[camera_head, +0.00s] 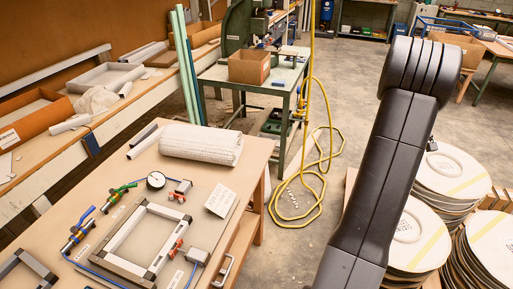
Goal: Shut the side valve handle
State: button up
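Two small valves sit on the left edge of a board on the wooden bench. One has a blue handle (86,216) and the other, a little farther back, has a green handle (122,188). Both handles slant up and to the right in the picture. Small labels lie beside the valves, too small to read, so I cannot tell which is the side valve. My gripper is not in view. Only a dark link of my arm shows at the right, well apart from the valves.
A round gauge (155,180), a grey frame (144,241) and red clamps (178,248) share the board. A rolled white cloth (201,143) lies behind. A yellow hose (294,217) lies on the floor. Stacks of round discs (453,171) stand at the right.

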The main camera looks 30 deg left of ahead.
aim_at(111, 191)
jog(key=i+j+u, duration=0.1)
jog(key=i+u, duration=0.6)
jog(key=u, duration=2.6)
